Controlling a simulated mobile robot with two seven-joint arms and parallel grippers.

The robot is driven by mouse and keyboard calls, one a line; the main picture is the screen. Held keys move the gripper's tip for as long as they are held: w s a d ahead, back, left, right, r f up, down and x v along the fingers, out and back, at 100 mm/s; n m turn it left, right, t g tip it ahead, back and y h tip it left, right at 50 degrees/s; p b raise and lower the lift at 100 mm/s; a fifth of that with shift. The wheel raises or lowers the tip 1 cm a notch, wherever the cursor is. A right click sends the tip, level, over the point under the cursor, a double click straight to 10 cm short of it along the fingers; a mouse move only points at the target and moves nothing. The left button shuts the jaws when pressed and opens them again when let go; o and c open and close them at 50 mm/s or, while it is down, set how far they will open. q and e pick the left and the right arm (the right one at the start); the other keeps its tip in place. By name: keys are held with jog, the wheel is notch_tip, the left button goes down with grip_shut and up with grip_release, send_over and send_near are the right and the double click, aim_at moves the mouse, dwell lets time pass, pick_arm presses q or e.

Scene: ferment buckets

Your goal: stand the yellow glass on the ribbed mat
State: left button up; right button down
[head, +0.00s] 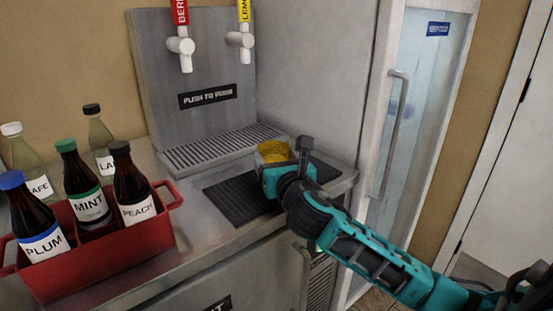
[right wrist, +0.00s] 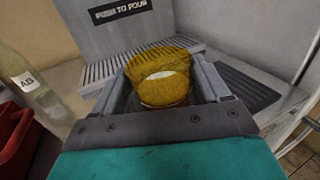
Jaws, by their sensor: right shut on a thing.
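The yellow glass (head: 273,152) is held in my right gripper (head: 286,162), which is shut on it. In the right wrist view the glass (right wrist: 160,72) sits upright between the two fingers, with its lower part partly hidden by the gripper. The dark ribbed mat (head: 237,198) lies on the steel counter; the gripper and glass are at its right end in the head view. In the right wrist view the mat (right wrist: 246,86) shows beside and behind the right finger. I cannot tell whether the glass touches anything below it. My left gripper is not in view.
A drip grille (head: 215,148) lies under the dispenser (head: 197,65) with two taps, behind the mat. A red crate (head: 108,262) of labelled bottles stands at the left, with more bottles behind it. A glass-door fridge (head: 405,130) stands to the right of the counter.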

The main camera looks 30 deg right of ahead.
jog(key=shift+f, duration=0.1)
grip_release()
